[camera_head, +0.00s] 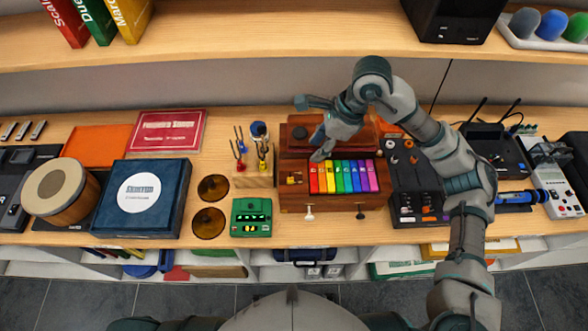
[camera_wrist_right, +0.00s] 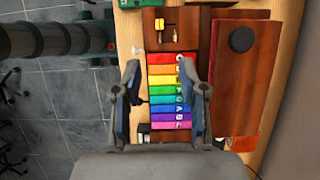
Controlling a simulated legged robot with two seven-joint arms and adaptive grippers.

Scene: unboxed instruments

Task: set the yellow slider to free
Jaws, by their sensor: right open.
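The yellow slider (camera_head: 292,178) is a small yellow piece on a dark plate at the left end of a wooden instrument (camera_head: 335,199) with rainbow keys (camera_head: 343,176). In the right wrist view the yellow slider (camera_wrist_right: 165,28) shows at the top, past the red key. Its position labels are too small to read. My right gripper (camera_head: 315,130) is open and empty above the instrument's back part. In the right wrist view its fingertips (camera_wrist_right: 159,68) are apart, with the keys showing between them; the slider lies beyond the tips. My left gripper is not in view.
A wooden stand with tuning forks (camera_head: 254,168) and a green device (camera_head: 251,217) stand left of the instrument. A black device (camera_head: 418,207) stands close on its right. A raised wooden block with a round dark knob (camera_wrist_right: 241,39) is behind the keys. A shelf (camera_head: 270,40) runs along the back.

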